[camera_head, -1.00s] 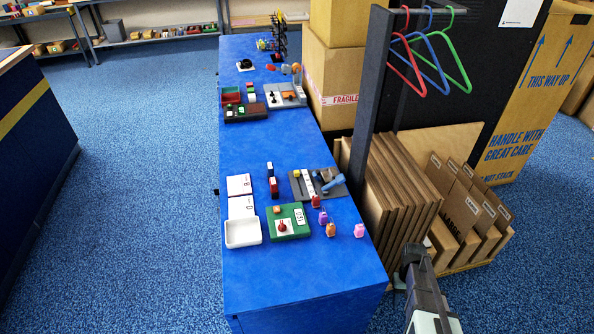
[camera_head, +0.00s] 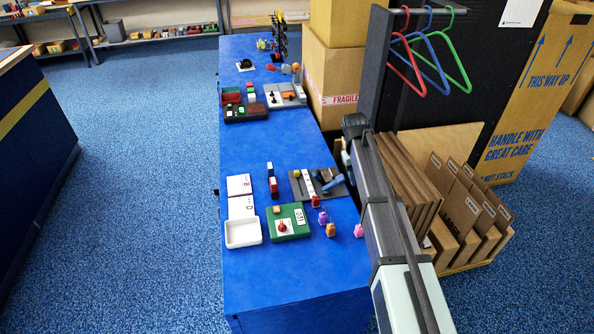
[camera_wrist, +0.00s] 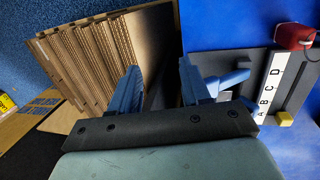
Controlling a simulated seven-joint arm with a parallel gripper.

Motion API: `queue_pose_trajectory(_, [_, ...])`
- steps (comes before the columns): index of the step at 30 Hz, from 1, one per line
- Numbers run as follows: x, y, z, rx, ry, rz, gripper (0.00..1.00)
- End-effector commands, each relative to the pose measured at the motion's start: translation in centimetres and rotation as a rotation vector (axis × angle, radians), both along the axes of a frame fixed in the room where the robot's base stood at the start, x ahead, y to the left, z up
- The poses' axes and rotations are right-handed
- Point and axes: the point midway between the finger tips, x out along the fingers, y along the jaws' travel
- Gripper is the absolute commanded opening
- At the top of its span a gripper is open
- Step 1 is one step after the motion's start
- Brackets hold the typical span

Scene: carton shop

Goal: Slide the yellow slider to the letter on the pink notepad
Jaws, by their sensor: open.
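The yellow slider (camera_head: 297,174) sits at the far end of a grey board (camera_head: 325,194) with a white lettered strip (camera_head: 308,185). In the wrist view the slider (camera_wrist: 285,118) is at the right, by the A end of the strip (camera_wrist: 268,85) marked A, B, C, D. Two pale notepads lie left of the board; the upper (camera_head: 239,184) seems to carry a B, the lower (camera_head: 241,207) a D. I cannot tell surely which is pink. My gripper (camera_wrist: 158,87) is open and empty, left of the board in the wrist view. Its fingers are hidden in the head view.
A blue lever (camera_wrist: 226,82) rises from the board near my fingers. A red item (camera_wrist: 293,37) stands by the D end. Leaning cardboard sheets (camera_wrist: 95,60) are left of my fingers. A green board (camera_head: 289,222) and white tray (camera_head: 243,232) are nearby.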

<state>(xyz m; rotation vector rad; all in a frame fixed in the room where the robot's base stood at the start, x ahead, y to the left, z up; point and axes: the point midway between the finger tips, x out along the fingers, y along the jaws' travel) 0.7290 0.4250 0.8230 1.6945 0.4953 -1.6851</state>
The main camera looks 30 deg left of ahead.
Motion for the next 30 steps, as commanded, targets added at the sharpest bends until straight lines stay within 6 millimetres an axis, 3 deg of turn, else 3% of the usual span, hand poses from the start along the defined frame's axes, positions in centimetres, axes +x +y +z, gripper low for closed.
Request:
queue_pose_trajectory(1, [0.4,1.5,1.8,0.004,-0.013,0.015,0.47])
queue_pose_trajectory(9, [-1.7,15.9,6.1,0.137,0.045,0.012,0.47])
queue_pose_trajectory(13, [-3.1,20.3,7.7,0.176,0.071,0.009,0.47])
queue_pose_trajectory(16, [-3.8,21.9,8.3,0.193,0.083,0.007,0.47])
queue_pose_trajectory(20, [-4.1,22.4,7.9,0.199,0.088,0.006,0.47])
queue_pose_trajectory(30, [-4.1,22.3,2.8,0.197,0.089,0.006,0.47])
